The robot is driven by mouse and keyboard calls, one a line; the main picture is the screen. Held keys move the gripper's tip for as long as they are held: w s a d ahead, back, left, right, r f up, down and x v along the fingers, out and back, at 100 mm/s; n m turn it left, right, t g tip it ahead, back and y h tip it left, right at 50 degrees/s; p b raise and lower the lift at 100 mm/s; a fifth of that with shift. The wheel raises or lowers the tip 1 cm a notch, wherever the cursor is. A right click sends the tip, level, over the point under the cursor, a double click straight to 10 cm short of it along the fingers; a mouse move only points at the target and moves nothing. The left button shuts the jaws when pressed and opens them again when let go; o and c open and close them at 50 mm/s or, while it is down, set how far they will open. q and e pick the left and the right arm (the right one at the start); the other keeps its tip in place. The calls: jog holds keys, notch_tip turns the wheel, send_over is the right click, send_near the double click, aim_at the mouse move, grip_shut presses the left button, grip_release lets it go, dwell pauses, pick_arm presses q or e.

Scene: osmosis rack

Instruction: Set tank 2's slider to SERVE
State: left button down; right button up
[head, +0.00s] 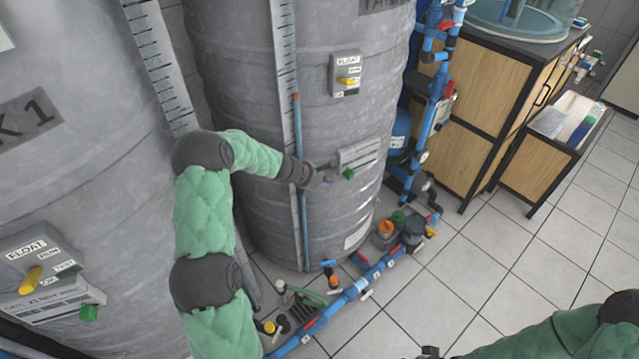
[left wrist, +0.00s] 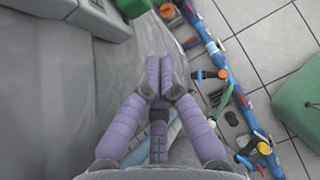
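Tank 2 (head: 240,110) is the large grey tank in the middle of the head view. Its slider unit (head: 358,153) is a pale box low on the tank's side, with a green knob (head: 349,174) under its left part. The slider's labels are too small to read. In the left wrist view the box (left wrist: 88,14) and green knob (left wrist: 132,7) lie at the top edge. My left gripper (head: 322,179) is just left of the knob, apparently apart from it. Its purple fingers (left wrist: 160,72) are together, with nothing seen between them.
Above the slider is a float switch box (head: 346,74) with a yellow lever. Tank 1 (head: 70,170) stands at left with its own float box and green knob (head: 88,312). Blue pipes (head: 350,292) and valves run along the floor.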

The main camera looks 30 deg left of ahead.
aim_at(348, 175)
pick_arm(q)
jog(key=shift+w+d+f+b, duration=0.15)
jog(key=shift+w+d, duration=0.25)
jog(key=shift+w, duration=0.35)
jog(key=shift+w+d+f+b, duration=0.1)
jog(key=shift+w+d+f, duration=0.2)
jog(key=shift+w, duration=0.4)
jog(key=shift+w+d+f+b, duration=0.1)
jog(key=shift+w+d, duration=0.35)
jog(key=shift+w, duration=0.3)
jog(key=shift+r, duration=0.1)
jog(key=shift+w+d+r+p, duration=0.1)
jog(key=shift+w+d+p, duration=0.2)
jog(key=shift+w+p, duration=0.25)
jog(key=shift+w+d+r+p, duration=0.1)
jog(key=shift+w+d+p, duration=0.2)
jog(key=shift+w+p, duration=0.25)
jog(key=shift+w+d+f+p, duration=0.2)
jog(key=shift+w+d+p, duration=0.1)
jog(key=shift+w+p, duration=0.25)
jog(key=shift+f, duration=0.1)
